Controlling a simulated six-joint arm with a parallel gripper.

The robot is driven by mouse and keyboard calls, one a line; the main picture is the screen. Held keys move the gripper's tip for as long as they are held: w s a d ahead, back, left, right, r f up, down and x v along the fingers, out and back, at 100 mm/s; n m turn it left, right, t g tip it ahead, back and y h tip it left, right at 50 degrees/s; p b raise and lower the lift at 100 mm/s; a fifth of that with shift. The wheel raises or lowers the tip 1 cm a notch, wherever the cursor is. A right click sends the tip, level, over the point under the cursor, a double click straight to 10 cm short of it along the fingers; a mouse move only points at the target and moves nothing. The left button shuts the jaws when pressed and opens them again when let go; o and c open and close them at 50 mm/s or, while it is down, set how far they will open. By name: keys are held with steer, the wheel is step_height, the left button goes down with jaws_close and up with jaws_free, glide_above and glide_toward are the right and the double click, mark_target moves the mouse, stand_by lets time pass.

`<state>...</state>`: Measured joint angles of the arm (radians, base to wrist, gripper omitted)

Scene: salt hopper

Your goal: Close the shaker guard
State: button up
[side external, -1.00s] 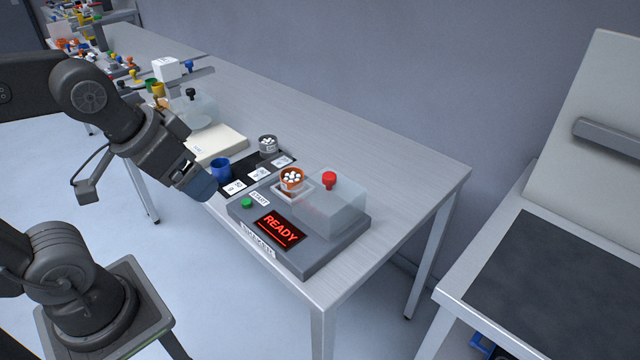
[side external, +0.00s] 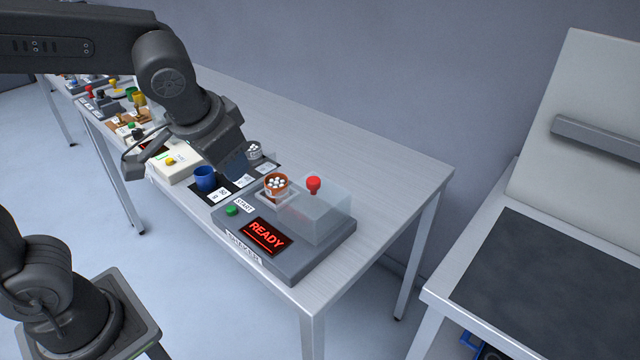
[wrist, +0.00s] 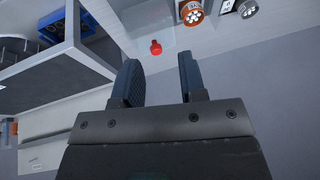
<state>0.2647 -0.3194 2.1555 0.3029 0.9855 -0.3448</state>
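The shaker (side external: 300,262) is a grey box near the front of the table, with a red READY display (side external: 265,235) and a green START button (side external: 232,210). Its guard (side external: 325,215) is a clear box with a red knob (side external: 313,184) on top, to the right of an orange cup (side external: 276,187) of white pieces. The cup sits in the shaker's holder and is not under the guard. In the wrist view the red knob (wrist: 155,47) is beyond the fingertips. My gripper (wrist: 158,75) has its fingers apart with nothing between them; it hovers left of the guard.
A blue cup (side external: 205,178) and a grey cup (side external: 254,151) of white pieces stand on a black labelled mat behind the shaker. A cream device (side external: 172,165) is farther left. The table right of the guard is clear. A second table (side external: 540,280) stands at right.

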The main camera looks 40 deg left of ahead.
steer(key=shift+y, duration=0.7)
steer(key=w+d, duration=0.2)
steer(key=w+d+f, duration=0.1)
steer(key=w+d, duration=0.2)
steer(key=shift+w+f, duration=0.2)
steer(key=shift+w, duration=0.05)
steer(key=shift+c, duration=1.4)
steer(key=shift+m+t+y, duration=0.4)
steer(key=shift+t+y, duration=0.3)
steer(key=w+d+f, duration=0.1)
steer(key=d, duration=0.1)
steer(key=w+d, duration=0.2)
steer(key=w+d+f, duration=0.1)
steer(key=w+d, duration=0.1)
steer(key=shift+d+f, duration=0.3)
steer(key=shift+f, duration=0.05)
jaws_close()
glide_above(321, 204)
steer(key=d, duration=0.1)
steer(key=f, duration=0.8)
steer(key=shift+s+d, duration=0.15)
steer(key=shift+d, duration=0.05)
steer(key=shift+a, duration=0.65)
steer(key=a, duration=1.2)
steer(key=shift+a, duration=0.35)
